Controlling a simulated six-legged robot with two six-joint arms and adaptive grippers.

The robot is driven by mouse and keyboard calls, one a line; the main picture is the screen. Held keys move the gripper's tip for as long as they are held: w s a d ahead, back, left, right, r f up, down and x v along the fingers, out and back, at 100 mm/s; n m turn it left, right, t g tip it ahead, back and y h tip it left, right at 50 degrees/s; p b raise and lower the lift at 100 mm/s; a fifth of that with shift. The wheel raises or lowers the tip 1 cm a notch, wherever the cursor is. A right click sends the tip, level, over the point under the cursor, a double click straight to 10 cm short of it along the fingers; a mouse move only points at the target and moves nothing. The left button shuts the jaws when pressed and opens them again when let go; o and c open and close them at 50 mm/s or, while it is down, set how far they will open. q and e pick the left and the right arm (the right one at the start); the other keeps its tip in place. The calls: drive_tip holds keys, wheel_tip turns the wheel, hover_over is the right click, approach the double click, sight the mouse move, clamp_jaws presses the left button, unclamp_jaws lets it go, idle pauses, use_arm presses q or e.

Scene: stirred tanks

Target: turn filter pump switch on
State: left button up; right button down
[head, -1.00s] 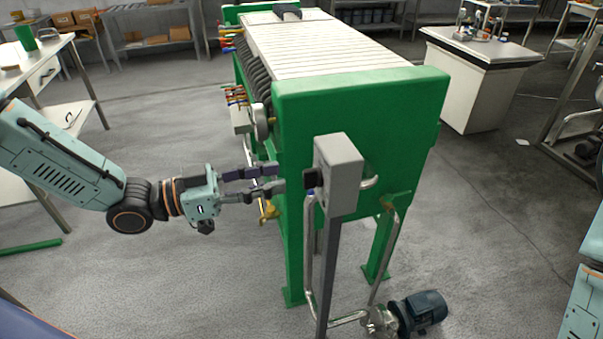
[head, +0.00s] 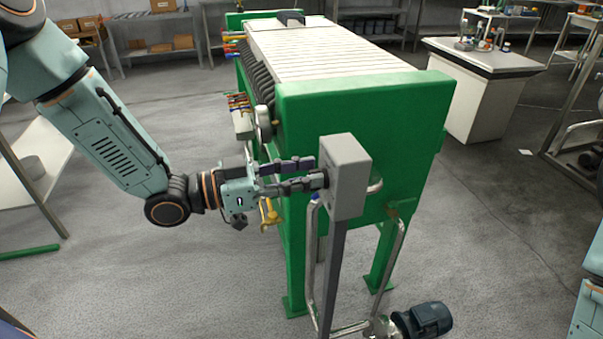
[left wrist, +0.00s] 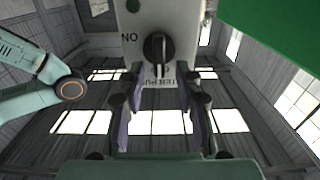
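The grey switch box (head: 344,176) stands on a grey post in front of the green filter press. In the left wrist view, its face (left wrist: 185,22) carries a black rotary knob (left wrist: 157,48) with a pale line running up and down. Lettering reading like ON, upside down, is left of the knob; a partly hidden label is below it. My left gripper (head: 316,171) is at the box's left side. Its fingers (left wrist: 158,78) are apart, one on each side of the knob; whether they touch it I cannot tell. My right gripper is not in view.
The green filter press (head: 365,115) is right behind the box. Metal pipes (head: 308,250) and a dark pump motor (head: 428,319) are low by the post. A yellow valve handle (head: 268,213) is under my left gripper. Floor to the left is open.

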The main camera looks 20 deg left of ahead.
use_arm(q)
drive_tip(key=shift+d+r, duration=0.1)
drive_tip(key=shift+d, duration=0.15)
drive_tip(key=shift+c, duration=0.3)
drive_tip(key=shift+w, duration=0.1)
drive_tip(key=shift+c, duration=0.8)
drive_tip(key=shift+a, duration=0.15)
drive_tip(key=shift+c, duration=1.4)
clamp_jaws()
